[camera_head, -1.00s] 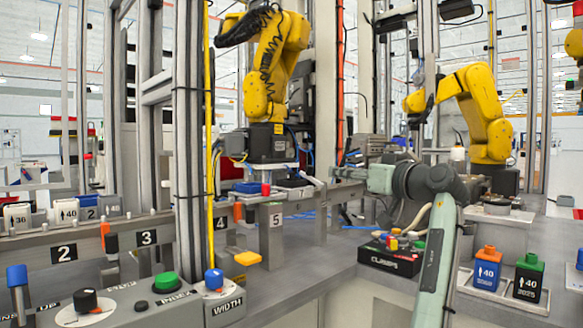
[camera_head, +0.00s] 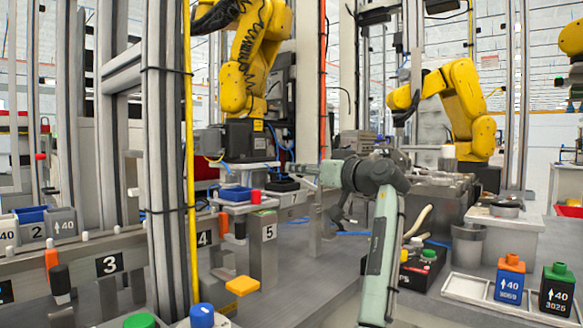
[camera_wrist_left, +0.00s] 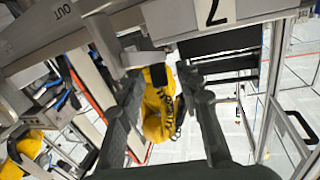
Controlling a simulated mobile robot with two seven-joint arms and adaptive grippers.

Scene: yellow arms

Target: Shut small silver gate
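My left gripper (camera_head: 340,214) is small, dark and partly hidden behind my pale green arm in the head view. In the left wrist view its two dark fingers (camera_wrist_left: 160,78) stand apart with a clear gap, so it is open and empty. A small silver metal piece (camera_wrist_left: 146,58) sticks out below the grey rail between the fingertips; I cannot tell whether it is the gate or whether a finger touches it. No piece in the head view is clearly the small silver gate. My right gripper is not in view.
A grey rail with number plates, such as 3 (camera_head: 109,264) and 5 (camera_head: 264,227), runs along the left. A grey upright post (camera_head: 170,160) stands in front of it.

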